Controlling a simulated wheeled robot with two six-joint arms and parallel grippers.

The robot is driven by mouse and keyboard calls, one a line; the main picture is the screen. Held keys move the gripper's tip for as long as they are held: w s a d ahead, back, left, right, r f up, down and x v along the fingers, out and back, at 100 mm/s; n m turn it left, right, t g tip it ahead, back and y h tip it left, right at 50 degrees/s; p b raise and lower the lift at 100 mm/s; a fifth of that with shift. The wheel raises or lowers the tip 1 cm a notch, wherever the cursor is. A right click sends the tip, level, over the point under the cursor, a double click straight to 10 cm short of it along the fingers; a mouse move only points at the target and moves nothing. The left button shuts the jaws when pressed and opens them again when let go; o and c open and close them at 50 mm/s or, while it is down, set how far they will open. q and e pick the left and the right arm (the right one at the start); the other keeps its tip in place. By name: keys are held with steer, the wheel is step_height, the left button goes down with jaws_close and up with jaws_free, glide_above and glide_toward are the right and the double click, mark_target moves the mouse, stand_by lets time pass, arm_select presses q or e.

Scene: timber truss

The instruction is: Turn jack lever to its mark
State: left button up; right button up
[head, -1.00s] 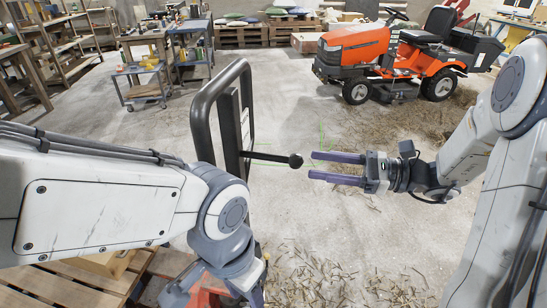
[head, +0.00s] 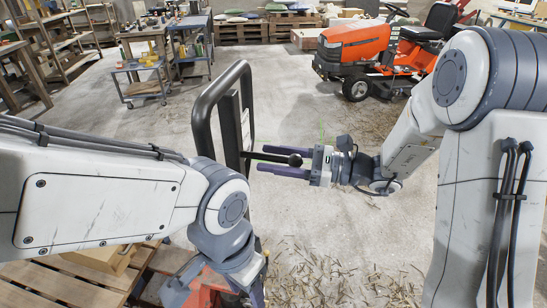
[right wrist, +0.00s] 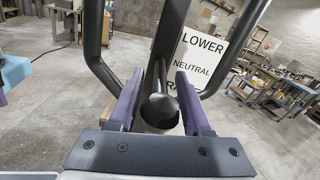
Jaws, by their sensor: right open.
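The jack lever (head: 262,156) is a dark rod with a black ball knob (head: 295,160), sticking out rightward from the black upright handle frame (head: 246,110). My right gripper (head: 262,159) is open, with its purple fingers on both sides of the lever. In the right wrist view the knob (right wrist: 160,110) sits between the two fingers (right wrist: 172,85); I cannot tell if they touch it. A white sign (right wrist: 203,62) behind the lever reads LOWER, NEUTRAL and a partly hidden third word. Thin green lines (head: 321,128) show near the lever. My left gripper is mostly hidden low in the head view.
An orange jack body (head: 208,290) and a wooden pallet (head: 70,285) lie low at the left. An orange garden tractor (head: 355,48) stands at the back right. A tool cart (head: 140,82) and shelves are at the back left. Straw litters the floor around.

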jaws_close()
stand_by(1.3)
